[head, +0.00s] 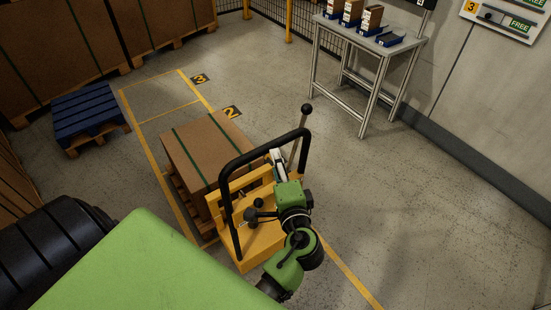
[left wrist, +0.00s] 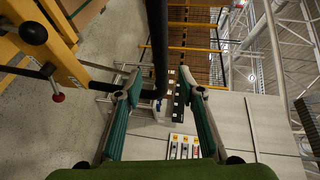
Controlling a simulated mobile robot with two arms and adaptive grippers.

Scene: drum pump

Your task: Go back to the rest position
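My left gripper (head: 276,157) is at the upper right side of the black handle frame (head: 232,164) of a yellow hand truck (head: 248,243). In the left wrist view its two teal fingers (left wrist: 161,84) are spread apart. The black handle bar (left wrist: 158,40) shows in the gap between the fingertips, with no clear contact on either finger. A lever with a black ball knob (head: 306,108) stands just right of the gripper. The truck's yellow frame (left wrist: 62,62) also shows at the left of the wrist view. My right gripper is in neither view.
A strapped cardboard box (head: 205,150) on a pallet stands left of the truck. A blue pallet (head: 86,113) and large cartons (head: 60,50) are at the back left. A workbench (head: 372,42) with blue bins is at the back right. The floor on the right is clear.

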